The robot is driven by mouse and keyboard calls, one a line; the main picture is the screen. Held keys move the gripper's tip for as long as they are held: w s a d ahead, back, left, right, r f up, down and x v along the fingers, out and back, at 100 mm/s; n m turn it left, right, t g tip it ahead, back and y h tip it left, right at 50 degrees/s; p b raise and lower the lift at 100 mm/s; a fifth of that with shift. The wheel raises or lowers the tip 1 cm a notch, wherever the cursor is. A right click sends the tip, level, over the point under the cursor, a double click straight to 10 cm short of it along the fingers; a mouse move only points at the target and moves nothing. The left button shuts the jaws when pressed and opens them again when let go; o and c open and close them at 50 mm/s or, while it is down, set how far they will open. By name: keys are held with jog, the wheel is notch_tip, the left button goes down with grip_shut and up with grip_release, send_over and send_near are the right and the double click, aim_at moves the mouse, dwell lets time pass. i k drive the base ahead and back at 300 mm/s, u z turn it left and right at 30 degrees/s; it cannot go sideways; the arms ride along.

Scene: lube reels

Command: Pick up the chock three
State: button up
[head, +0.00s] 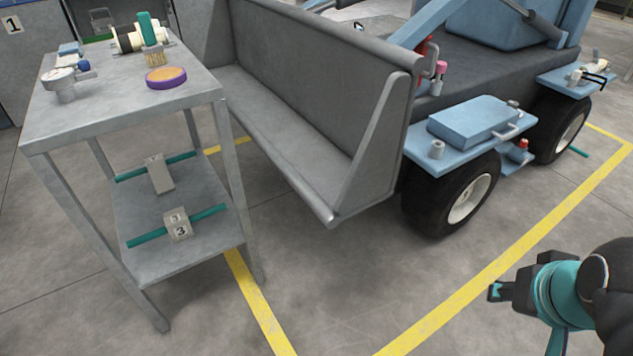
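A small grey block marked 3 (179,226), which I take as chock three, sits on the lower shelf of the grey metal table at the left. A teal bar (143,238) shows on both sides of it. Another grey block (160,174) with a similar teal bar is farther back on the same shelf; its mark is too small to read. My gripper (497,291) is at the lower right, far from the shelf, over the floor. Its fingers are small and seen from the side, so I cannot tell if they are open.
The grey table (120,100) has legs and a top above the shelf (185,262). On top are a purple-rimmed round item (166,78), a gauge-like part (62,84) and a reel (128,38). A blue vehicle with a grey bucket (300,130) stands right of it. Floor in front is clear.

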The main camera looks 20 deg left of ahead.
aim_at(177, 224)
jog(key=u, duration=3.3)
jog(key=i, duration=1.25)
jog(key=z, duration=2.1)
